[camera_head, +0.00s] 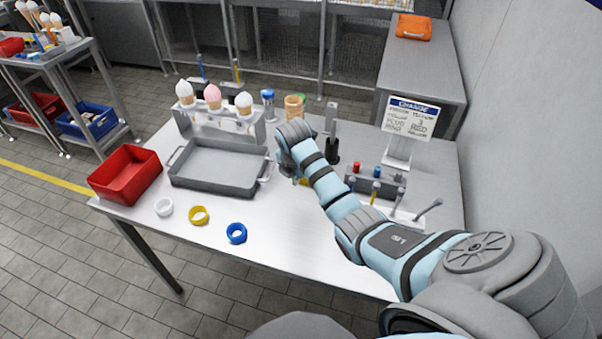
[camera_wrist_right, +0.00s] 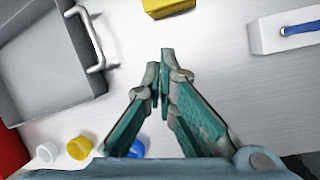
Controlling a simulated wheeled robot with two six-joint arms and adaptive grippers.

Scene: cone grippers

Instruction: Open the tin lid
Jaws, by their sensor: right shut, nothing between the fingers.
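I cannot make out a tin with a lid. A grey metal pan (camera_head: 222,183) with side handles stands open and empty on the table; its near corner and one handle show in the right wrist view (camera_wrist_right: 60,104). A yellow block-like thing (camera_wrist_right: 168,6) is cut off at the top of the right wrist view; I cannot tell what it is. My right gripper (camera_wrist_right: 160,75) is shut and empty, above the bare tabletop to the right of the pan. In the head view its fingertips are hidden behind its own wrist. My left gripper is not in view.
A red bin (camera_head: 126,174) stands left of the pan. White (camera_head: 164,207), yellow (camera_head: 199,215) and blue (camera_head: 237,233) rings lie in front. A cone rack (camera_head: 226,128) stands behind. A sign (camera_head: 410,116) and tool holders stand right. The table's front edge is clear.

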